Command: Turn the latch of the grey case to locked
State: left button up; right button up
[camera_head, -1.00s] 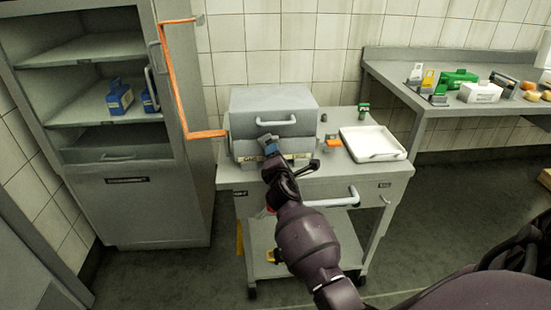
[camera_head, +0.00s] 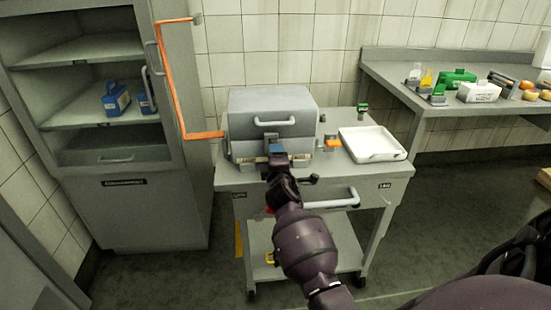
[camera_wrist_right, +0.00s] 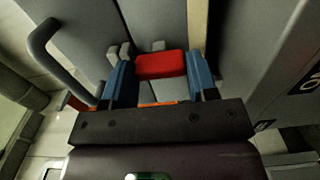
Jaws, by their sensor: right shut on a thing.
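The grey case (camera_head: 245,102) sits shut on the cart, with its handle (camera_head: 274,122) on the front. My right gripper (camera_head: 276,149) is at the lower front of the case. In the right wrist view, its two blue fingers (camera_wrist_right: 161,78) are shut on the red latch (camera_wrist_right: 160,65), one on each side. The case handle (camera_wrist_right: 42,42) shows there at the left. In the head view the latch is hidden behind my gripper. I cannot read whether the latch is at locked. My left gripper is not in view.
The cart (camera_head: 232,178) carries a white tray (camera_head: 373,143) and an orange item (camera_head: 333,143) right of the case. An open grey cabinet (camera_head: 130,215) with blue boxes (camera_head: 115,98) stands at the left. A side table (camera_head: 385,75) with several items is at the right.

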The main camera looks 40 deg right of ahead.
jog(key=o, duration=0.9)
jog(key=shift+o, duration=0.2)
jog(key=p+v, duration=0.1)
jog(key=v, duration=0.6)
jog(key=shift+s, duration=0.25)
jog(key=shift+a, duration=0.1)
